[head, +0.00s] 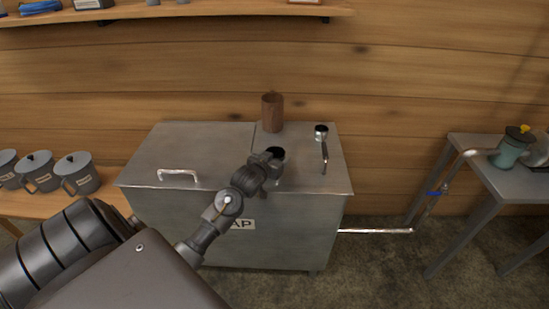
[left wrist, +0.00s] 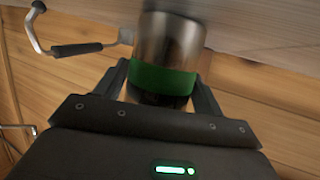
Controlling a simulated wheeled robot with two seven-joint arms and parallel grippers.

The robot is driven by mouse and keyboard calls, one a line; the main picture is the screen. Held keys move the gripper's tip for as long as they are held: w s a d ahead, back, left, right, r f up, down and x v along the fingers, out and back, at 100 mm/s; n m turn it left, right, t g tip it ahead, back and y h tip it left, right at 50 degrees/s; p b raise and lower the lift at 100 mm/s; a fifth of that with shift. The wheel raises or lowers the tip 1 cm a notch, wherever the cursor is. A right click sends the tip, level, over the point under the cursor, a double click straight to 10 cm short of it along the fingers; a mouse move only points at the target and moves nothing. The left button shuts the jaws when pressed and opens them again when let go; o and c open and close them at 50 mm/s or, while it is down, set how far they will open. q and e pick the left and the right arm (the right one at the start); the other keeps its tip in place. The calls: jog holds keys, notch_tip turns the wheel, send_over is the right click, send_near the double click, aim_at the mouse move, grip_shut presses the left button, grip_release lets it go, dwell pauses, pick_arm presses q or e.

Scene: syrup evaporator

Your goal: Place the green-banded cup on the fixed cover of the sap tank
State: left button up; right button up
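The green-banded cup (left wrist: 168,45) is a shiny metal cup with a green band, upright between my left gripper's fingers in the left wrist view. In the head view its dark open top (head: 276,153) shows just beyond my left gripper (head: 270,163). The fingers lie against both sides of the cup, so the gripper appears shut on it. The cup is over the front of the fixed cover (head: 305,172), the right part of the grey sap tank's top. I cannot tell whether its base touches the cover. My right gripper is not in view.
The left lid (head: 190,148) has a bar handle. Grey mugs (head: 77,174) stand on the left bench. The cover's right front is clear.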

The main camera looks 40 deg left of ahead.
pick_arm(q)
jog(key=shift+o, duration=1)
